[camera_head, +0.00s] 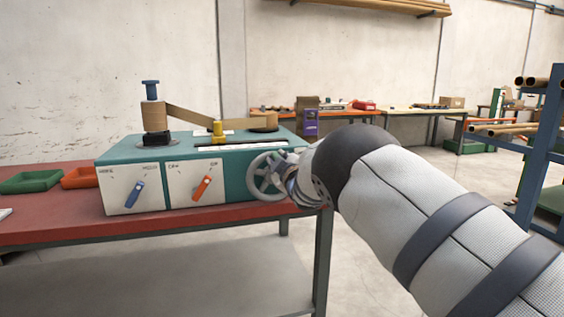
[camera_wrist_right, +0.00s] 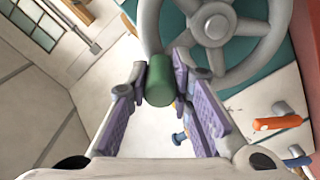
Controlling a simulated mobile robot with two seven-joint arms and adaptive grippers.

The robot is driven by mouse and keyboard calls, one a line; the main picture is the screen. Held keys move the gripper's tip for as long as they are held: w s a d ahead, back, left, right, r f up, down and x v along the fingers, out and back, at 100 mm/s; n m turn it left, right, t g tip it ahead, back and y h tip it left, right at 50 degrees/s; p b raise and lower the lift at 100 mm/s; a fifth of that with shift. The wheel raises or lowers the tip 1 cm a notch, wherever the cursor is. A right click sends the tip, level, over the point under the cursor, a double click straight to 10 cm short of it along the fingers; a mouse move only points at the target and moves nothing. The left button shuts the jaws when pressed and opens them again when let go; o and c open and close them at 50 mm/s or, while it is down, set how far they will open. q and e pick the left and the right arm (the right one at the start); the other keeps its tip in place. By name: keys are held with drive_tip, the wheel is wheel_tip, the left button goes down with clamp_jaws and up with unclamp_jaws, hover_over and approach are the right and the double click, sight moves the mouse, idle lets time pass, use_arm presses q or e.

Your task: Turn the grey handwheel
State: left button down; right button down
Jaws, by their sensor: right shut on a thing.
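The grey handwheel (camera_head: 264,186) is on the right end of the teal and white winder (camera_head: 133,150), facing the front. In the right wrist view the handwheel (camera_wrist_right: 249,31) fills the top, with its hub and spokes showing. A green handle knob (camera_wrist_right: 159,82) stands out from its rim. My right gripper (camera_wrist_right: 163,84) is shut on this green knob, with purple finger pads on both sides of it. In the head view my right gripper (camera_head: 284,163) is at the wheel's right side, and the wrist hides part of the rim. My left gripper is not in view.
The winder stands on a red table (camera_head: 50,226). Its front has a blue lever (camera_head: 135,194) and an orange lever (camera_head: 202,187). A green tray (camera_head: 30,181) and an orange tray (camera_head: 80,178) lie to the left. A blue rack (camera_head: 540,150) stands at the far right.

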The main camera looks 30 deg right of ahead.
drive_tip(key=shift+a, duration=0.1)
idle(0.4)
drive_tip(key=c, duration=1.4)
unclamp_jaws()
drive_tip(key=v, duration=1.2)
